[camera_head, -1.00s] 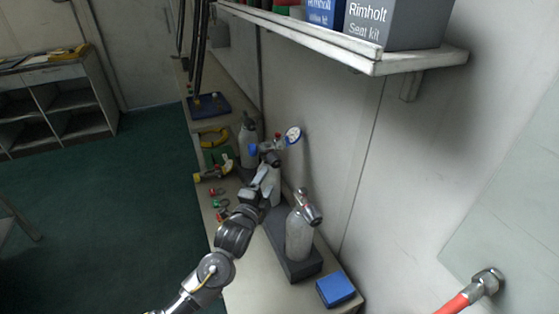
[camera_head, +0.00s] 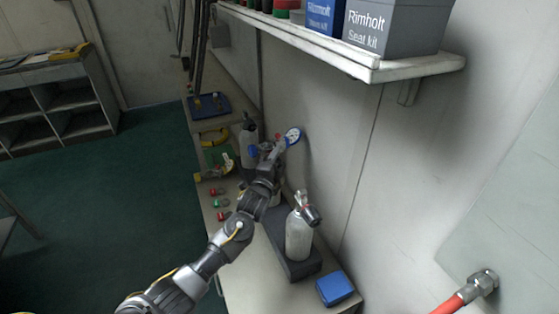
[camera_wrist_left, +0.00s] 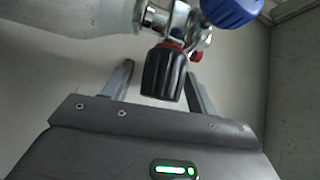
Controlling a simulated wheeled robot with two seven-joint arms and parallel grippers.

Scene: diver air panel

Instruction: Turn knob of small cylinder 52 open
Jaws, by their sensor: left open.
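In the left wrist view a black ribbed knob (camera_wrist_left: 164,73) sits on a chrome valve (camera_wrist_left: 172,22) of a pale cylinder (camera_wrist_left: 65,15). My left gripper (camera_wrist_left: 158,76) is open, with one finger on each side of the black knob; I cannot tell whether they touch it. A blue knob (camera_wrist_left: 232,10) is at the top right. In the head view my left gripper (camera_head: 270,160) is at the middle cylinder of the bench row and hides most of it. No cylinder number is readable. My right gripper is not in view.
A nearer cylinder (camera_head: 298,238) with a black knob stands on a dark base (camera_head: 290,262). A blue box (camera_head: 335,288) lies at the bench's near end. A gauge (camera_head: 293,136) is close behind my gripper. A shelf (camera_head: 420,66) with boxes overhangs at the right.

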